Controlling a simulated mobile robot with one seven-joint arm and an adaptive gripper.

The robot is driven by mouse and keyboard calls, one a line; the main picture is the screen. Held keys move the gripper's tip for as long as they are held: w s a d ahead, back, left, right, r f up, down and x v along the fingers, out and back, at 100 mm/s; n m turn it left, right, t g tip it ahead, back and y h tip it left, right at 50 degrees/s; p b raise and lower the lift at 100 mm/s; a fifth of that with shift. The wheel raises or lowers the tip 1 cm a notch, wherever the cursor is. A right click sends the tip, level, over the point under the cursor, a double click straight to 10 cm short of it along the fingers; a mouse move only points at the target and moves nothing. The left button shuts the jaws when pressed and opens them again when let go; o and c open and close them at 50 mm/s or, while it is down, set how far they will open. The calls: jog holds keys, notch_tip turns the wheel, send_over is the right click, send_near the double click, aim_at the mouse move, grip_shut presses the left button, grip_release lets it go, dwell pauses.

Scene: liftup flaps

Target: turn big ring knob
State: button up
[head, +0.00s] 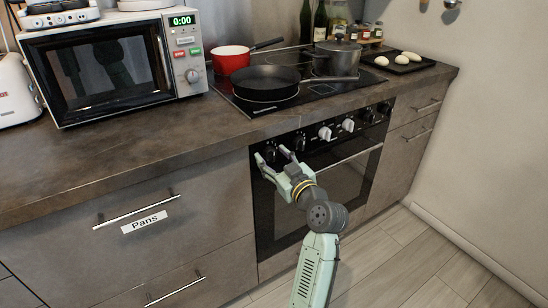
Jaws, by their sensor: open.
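The oven front (338,148) carries a row of several knobs under the cooktop. The leftmost dark knob (270,154) is partly hidden by my gripper. Another dark knob (299,141) is just to its right. Two light grey knobs (325,133) are mid-row, and dark knobs (370,115) are at the right end. I cannot tell from the picture which one is the big ring knob. My gripper (271,155) is open, its two fingers either side of the leftmost knob in the picture. Whether they touch it cannot be told.
The black cooktop (330,96) above holds a red pan (231,60), a dark frying pan (264,83) and a lidded pot (338,56). A long oven handle (345,158) runs below the knobs. A microwave (110,68) stands left. The floor (400,255) at right is clear.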

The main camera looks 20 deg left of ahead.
jog(key=shift+c, duration=0.5)
jog(key=c, duration=1.1)
jog(key=m+p, duration=0.3)
jog(key=m, duration=0.2)
jog(key=shift+r+m, duration=0.15)
jog(key=shift+m, duration=0.25)
jog(key=m+p, duration=0.2)
jog(key=m, duration=0.1)
jog(key=shift+g, duration=0.3)
jog(key=shift+m+p, duration=0.9)
jog(key=shift+m, duration=0.3)
